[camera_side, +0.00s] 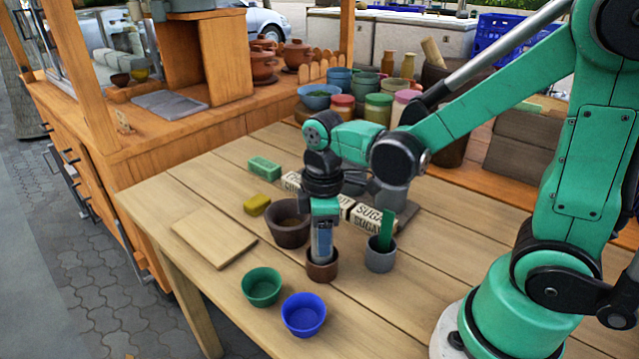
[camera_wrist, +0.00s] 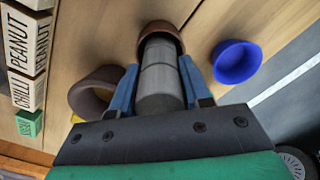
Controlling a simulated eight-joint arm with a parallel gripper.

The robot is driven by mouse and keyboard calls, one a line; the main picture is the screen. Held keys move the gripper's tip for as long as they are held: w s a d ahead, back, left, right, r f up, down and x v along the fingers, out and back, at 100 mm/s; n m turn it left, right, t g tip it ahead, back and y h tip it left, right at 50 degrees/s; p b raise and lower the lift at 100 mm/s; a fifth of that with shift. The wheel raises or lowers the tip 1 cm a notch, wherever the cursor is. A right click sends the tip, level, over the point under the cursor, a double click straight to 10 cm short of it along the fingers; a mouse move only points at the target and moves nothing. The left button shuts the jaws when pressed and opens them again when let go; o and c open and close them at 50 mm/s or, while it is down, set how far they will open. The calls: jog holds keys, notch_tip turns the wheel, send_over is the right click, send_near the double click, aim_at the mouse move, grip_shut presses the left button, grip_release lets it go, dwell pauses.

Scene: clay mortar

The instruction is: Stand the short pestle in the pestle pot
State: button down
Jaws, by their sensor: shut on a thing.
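My gripper (camera_side: 322,246) points down over a small brown pot (camera_side: 322,273), which I take as the pestle pot. In the wrist view my gripper (camera_wrist: 158,66) has its blue fingers on both sides of the short pestle (camera_wrist: 158,88), a grey cylinder, and is shut on it. The far end of the pestle sits within the rim of the brown pot (camera_wrist: 160,27). The pestle looks about upright. Whether it touches the pot's bottom is hidden. The dark clay mortar (camera_side: 287,238) stands just left of the pot, and in the wrist view too (camera_wrist: 80,97).
A grey pot (camera_side: 380,262) with a green upright piece (camera_side: 386,228) stands close right. Green (camera_side: 262,290) and blue (camera_side: 303,318) bowls stand in front. A board (camera_side: 213,238), yellow block (camera_side: 257,204), green block (camera_side: 264,170) and labelled boxes (camera_side: 368,220) lie around. The front right table is clear.

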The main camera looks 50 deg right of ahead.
jog(key=shift+f, duration=0.25)
jog(key=shift+c, duration=1.6)
grip_release()
jog(key=shift+r, duration=2.8)
